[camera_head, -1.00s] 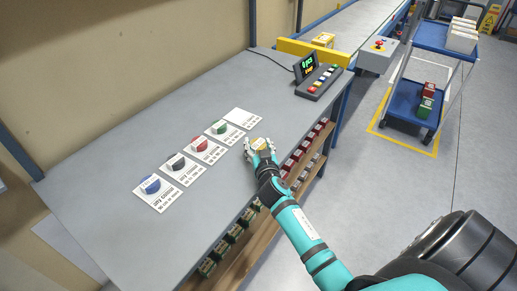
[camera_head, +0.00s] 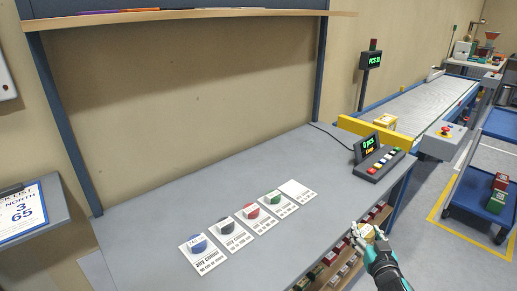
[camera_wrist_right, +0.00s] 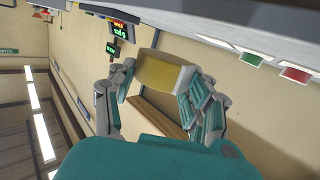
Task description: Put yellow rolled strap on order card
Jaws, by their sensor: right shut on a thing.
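The yellow rolled strap (camera_head: 368,231) is held in my right gripper (camera_head: 363,232), by the front edge of the grey table. In the right wrist view the strap (camera_wrist_right: 163,76) shows as a yellow roll with a pale band, between the fingers on both sides. A row of white order cards lies on the table. The card at the right end (camera_head: 297,190) is bare. The other cards carry a blue strap (camera_head: 197,243), a black one (camera_head: 227,225), a red one (camera_head: 251,212) and a green one (camera_head: 273,198). My left gripper is out of view.
A button panel with a small display (camera_head: 379,163) stands at the table's right end. A yellow barrier (camera_head: 372,131) and a conveyor (camera_head: 425,104) are behind it. Small boxes sit on a shelf below the front edge. A blue cart (camera_head: 480,196) stands at right.

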